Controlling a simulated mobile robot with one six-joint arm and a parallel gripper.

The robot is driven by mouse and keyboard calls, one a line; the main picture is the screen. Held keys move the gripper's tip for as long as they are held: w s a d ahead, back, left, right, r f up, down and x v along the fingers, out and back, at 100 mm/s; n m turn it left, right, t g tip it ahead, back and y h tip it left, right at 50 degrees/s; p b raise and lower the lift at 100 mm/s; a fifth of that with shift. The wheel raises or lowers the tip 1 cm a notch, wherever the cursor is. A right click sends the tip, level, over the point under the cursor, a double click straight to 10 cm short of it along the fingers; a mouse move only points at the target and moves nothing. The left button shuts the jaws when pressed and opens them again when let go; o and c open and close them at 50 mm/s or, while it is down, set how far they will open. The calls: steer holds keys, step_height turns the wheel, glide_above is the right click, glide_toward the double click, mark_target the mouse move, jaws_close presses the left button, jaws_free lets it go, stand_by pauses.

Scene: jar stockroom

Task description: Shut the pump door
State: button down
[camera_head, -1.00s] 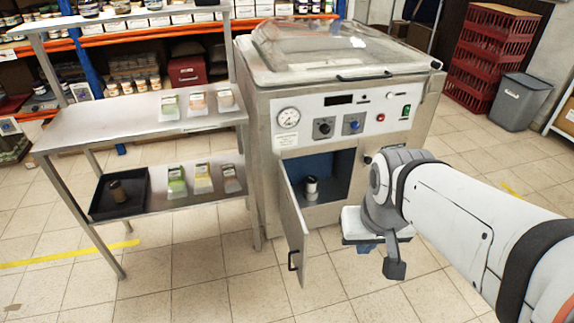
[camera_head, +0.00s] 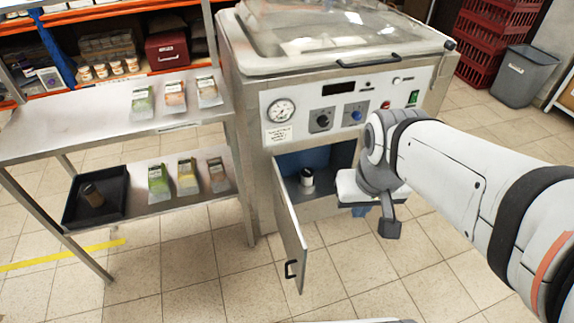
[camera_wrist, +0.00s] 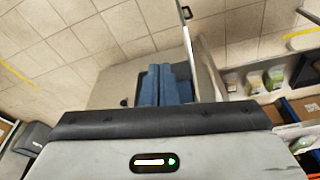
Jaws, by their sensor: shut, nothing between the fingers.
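The pump door (camera_head: 290,234) is a grey metal panel hinged at the left side of the opening in the pump cabinet (camera_head: 340,118). It stands wide open, swung out toward me, with a dark handle (camera_head: 290,269) near its free edge. A small jar with a dark lid (camera_head: 307,178) stands inside the blue-lined compartment. My gripper (camera_head: 360,211) is right of the door, in front of the opening's right side, and apart from the door. In the wrist view its blue fingers (camera_wrist: 166,75) are together and empty. The door shows edge-on there (camera_wrist: 202,62).
A metal shelf unit (camera_head: 150,205) with seed-like packets and a black tray (camera_head: 95,197) stands close left of the door. Red crates (camera_head: 495,35) and a grey bin (camera_head: 524,75) stand at the back right. Tiled floor in front is free.

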steer(key=w+a+f+n+h+b, duration=0.3)
steer(key=a+f+n+b, duration=0.45)
steer(key=f, duration=0.35)
steer(key=w+a+f+n+h+b, duration=0.3)
steer(key=a+f+n+b, duration=0.35)
steer(key=f+b, duration=0.3)
steer(key=w+a+f+n+h+b, duration=0.25)
steer(key=a+f+n+b, duration=0.45)
steer(key=f, duration=0.5)
steer(key=b, duration=0.6)
glide_toward(302, 257)
steer(key=shift+m, duration=0.3)
steer(key=shift+a+x, duration=0.25)
steer(key=shift+x, duration=2.95)
steer(key=shift+w+f, duration=0.15)
steer(key=shift+f, duration=0.05)
